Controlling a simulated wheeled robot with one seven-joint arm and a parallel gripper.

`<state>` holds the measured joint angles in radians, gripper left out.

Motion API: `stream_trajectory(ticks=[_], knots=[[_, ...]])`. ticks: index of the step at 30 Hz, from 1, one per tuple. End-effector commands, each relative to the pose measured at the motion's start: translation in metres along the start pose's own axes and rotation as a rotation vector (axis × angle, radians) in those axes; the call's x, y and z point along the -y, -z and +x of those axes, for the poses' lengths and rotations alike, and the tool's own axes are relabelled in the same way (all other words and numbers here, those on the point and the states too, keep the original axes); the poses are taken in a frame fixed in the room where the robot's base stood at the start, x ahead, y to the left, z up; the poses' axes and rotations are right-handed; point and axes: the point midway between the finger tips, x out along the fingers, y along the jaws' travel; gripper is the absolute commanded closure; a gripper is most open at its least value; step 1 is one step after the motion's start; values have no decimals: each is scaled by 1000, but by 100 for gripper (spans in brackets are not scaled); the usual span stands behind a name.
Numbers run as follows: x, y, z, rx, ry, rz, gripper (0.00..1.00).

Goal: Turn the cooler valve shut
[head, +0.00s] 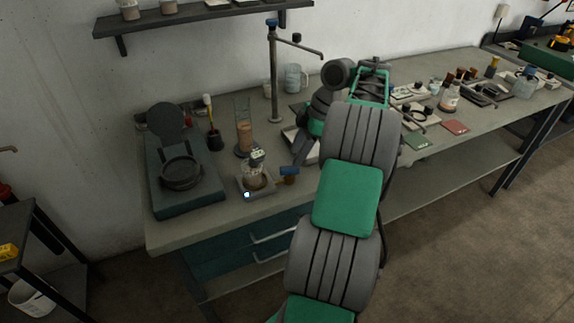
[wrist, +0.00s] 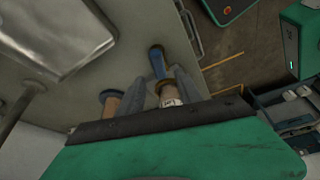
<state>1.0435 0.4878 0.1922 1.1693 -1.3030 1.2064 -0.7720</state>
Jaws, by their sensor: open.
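A small blue handle on a brown body (head: 289,172) stands near the bench's front edge, beside a flask. It looks like a valve lever, but I cannot tell its setting. A similar blue piece with a brown end shows in the wrist view (wrist: 158,62), just beyond my fingertips. My gripper (wrist: 156,84) is open, with its two grey fingers apart. A brown cylinder with a white label shows between them in the picture; I see no contact. In the head view my gripper (head: 301,152) points down at the bench, partly hidden by my arm.
The flask (head: 254,176) stands on a small plate with a lit spot. A dark green press-like device (head: 180,178) is at the left. Jars and tools fill the right side.

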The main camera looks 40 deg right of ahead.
Motion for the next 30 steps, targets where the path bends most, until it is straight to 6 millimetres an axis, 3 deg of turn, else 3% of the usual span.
stream_trajectory(ticks=[1, 6, 17, 30], knots=[[1, -4, 19, -1, 1, 4, 58], [0, -3, 46, -2, -1, 6, 58], [0, 0, 53, -1, 0, 5, 58], [0, 1, 53, -1, 0, 4, 94]])
